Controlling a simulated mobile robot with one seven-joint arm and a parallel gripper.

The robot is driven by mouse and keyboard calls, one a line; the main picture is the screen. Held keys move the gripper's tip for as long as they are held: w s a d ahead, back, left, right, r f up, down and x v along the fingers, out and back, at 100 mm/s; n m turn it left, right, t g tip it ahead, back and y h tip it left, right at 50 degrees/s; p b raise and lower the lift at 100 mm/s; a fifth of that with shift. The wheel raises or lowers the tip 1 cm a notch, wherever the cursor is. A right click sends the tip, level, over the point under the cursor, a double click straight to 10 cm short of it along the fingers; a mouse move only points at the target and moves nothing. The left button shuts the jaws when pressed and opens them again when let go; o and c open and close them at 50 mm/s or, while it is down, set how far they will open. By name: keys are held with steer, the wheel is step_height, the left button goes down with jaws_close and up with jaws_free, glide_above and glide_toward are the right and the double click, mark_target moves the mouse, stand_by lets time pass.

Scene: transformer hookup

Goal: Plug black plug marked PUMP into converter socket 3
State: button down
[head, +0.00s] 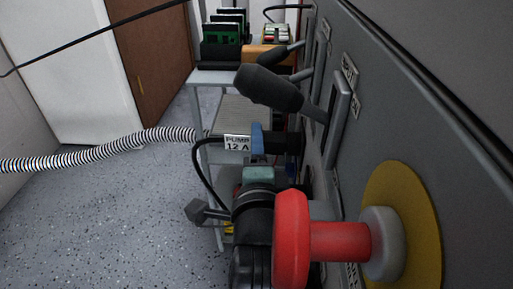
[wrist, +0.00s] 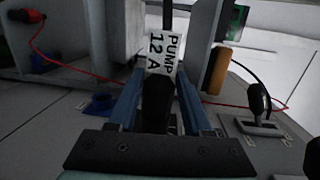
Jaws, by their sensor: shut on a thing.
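The black plug (wrist: 158,104) with a white label (wrist: 163,52) reading "PUMP 12 A" is between the two blue fingers of my gripper (wrist: 160,76) in the wrist view. The gripper is shut on it. In the head view my gripper (head: 257,139) is beside the grey panel (head: 388,100), with the label (head: 237,143) on its left. A black cable (head: 200,180) loops down from the label. A black body (head: 281,143) lies between the blue finger and the panel; contact there cannot be told. I cannot make out a socket marked 3.
A red button (head: 292,240) on a yellow disc (head: 408,200) juts from the panel nearby. A black-handled lever (head: 270,88) stands out just above the gripper. Open floor (head: 90,220) lies left.

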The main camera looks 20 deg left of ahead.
steer(key=shift+f, duration=0.25)
steer(key=shift+c, duration=1.8)
jaws_free()
steer(key=shift+o, duration=0.6)
steer(key=shift+r, duration=0.15)
steer(key=shift+s+a+r+p, duration=0.1)
steer(key=shift+s+a+p, duration=0.1)
steer(key=shift+a+p, duration=0.35)
steer(key=shift+s+a+p, duration=0.15)
steer(key=shift+a+p, duration=0.15)
steer(key=shift+a, duration=0.3)
steer(key=shift+s+a+p, duration=0.2)
steer(key=shift+a+p, duration=0.1)
steer(key=shift+a, duration=0.35)
steer(key=shift+s+a+p, duration=0.15)
steer(key=shift+a+p, duration=0.1)
steer(key=shift+a, duration=0.35)
steer(key=p, duration=0.6)
glide_toward(227, 143)
steer(key=v, duration=0.3)
steer(key=shift+s+d, duration=0.25)
steer(key=shift+s, duration=0.05)
